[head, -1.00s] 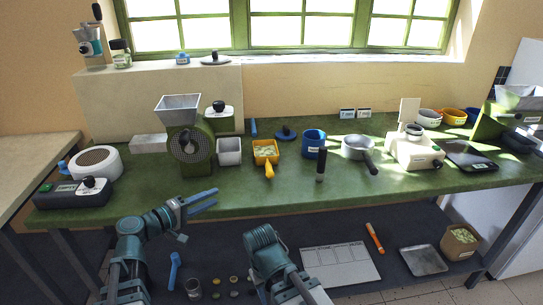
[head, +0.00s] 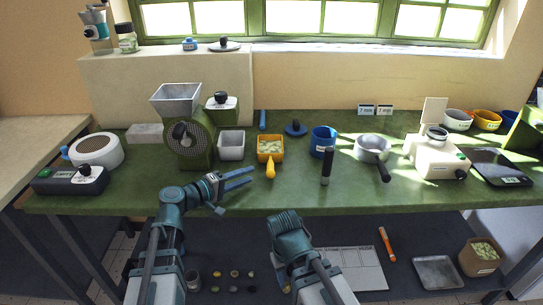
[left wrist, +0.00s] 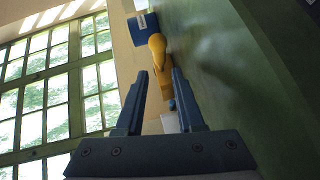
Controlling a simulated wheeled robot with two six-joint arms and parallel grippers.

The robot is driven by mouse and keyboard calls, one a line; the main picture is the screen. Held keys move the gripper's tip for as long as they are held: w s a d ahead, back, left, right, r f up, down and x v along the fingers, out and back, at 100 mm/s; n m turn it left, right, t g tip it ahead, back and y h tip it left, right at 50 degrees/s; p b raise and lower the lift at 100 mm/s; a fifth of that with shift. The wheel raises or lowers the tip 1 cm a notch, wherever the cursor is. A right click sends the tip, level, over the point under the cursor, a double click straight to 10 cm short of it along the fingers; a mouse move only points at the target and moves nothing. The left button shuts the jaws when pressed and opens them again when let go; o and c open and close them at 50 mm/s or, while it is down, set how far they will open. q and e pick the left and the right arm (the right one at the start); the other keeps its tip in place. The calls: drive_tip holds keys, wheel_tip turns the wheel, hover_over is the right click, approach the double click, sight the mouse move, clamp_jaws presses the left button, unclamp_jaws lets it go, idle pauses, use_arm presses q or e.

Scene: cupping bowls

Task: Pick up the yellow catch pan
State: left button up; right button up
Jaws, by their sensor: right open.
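The yellow catch pan (head: 281,146) stands on the green bench with pale green pieces in it. Its yellow handle (head: 270,171) points toward the bench's front edge. My left gripper (head: 252,176) is open and empty, just left of the handle and apart from it. In the left wrist view the yellow handle (left wrist: 158,46) shows beyond the spread fingers of my left gripper (left wrist: 160,75); most of the pan is hard to make out there. My right gripper (head: 287,220) is at the bench's front edge, and its fingers are mostly hidden.
A grey square bin (head: 231,146) stands left of the pan, beside the green grinder (head: 187,147). A blue cup (head: 323,138) and a black-handled tool (head: 327,163) stand right of it. The bench front (head: 225,202) around the handle is clear.

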sight(270, 166)
use_arm(q)
drive_tip(key=x, duration=0.5)
drive_tip(key=shift+w+b, duration=0.1)
drive_tip(key=shift+b, duration=0.2)
drive_tip(key=shift+d, duration=0.1)
drive_tip(key=x, duration=0.5)
drive_tip(key=shift+w+b, duration=0.3)
drive_tip(key=shift+b, duration=0.05)
drive_tip(key=shift+s, duration=0.1)
clamp_jaws()
